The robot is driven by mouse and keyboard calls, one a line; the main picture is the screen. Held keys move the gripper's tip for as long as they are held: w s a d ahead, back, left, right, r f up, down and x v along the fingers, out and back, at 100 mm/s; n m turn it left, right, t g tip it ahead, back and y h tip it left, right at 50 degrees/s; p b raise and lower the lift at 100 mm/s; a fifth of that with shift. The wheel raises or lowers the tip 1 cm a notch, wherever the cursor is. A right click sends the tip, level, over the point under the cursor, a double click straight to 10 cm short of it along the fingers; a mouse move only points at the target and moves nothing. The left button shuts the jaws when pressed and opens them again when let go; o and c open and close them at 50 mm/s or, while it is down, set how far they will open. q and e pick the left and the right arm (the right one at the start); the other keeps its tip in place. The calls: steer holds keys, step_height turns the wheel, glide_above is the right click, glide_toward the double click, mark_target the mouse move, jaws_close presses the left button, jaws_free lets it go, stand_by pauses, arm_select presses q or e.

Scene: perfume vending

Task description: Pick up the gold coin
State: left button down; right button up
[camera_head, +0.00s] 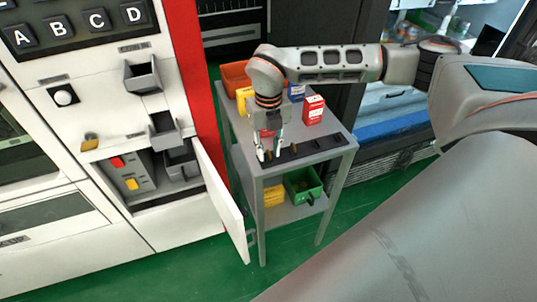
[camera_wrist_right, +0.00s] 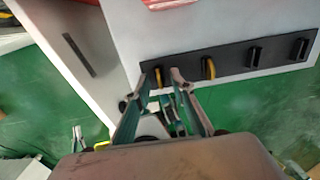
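A black strip holder (camera_head: 318,147) lies along the front of a small grey table. In the right wrist view, the holder (camera_wrist_right: 232,62) has upright slots. One gold coin (camera_wrist_right: 158,77) stands in the slot at its left end, and a second gold coin (camera_wrist_right: 209,68) stands in the slot beside it. The slots farther right look dark. My right gripper (camera_head: 269,153) reaches down at the holder's left end. In the wrist view its fingertips (camera_wrist_right: 164,83) are apart, one on each side of the left coin; contact is not clear. My left gripper is out of view.
An open white door (camera_head: 222,198) of the vending machine stands close to the table's left side. Red (camera_head: 313,110), yellow and blue boxes and an orange bin (camera_head: 235,77) stand behind the holder. A green bin (camera_head: 304,186) sits on the lower shelf.

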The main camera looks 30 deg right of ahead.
jaws_close()
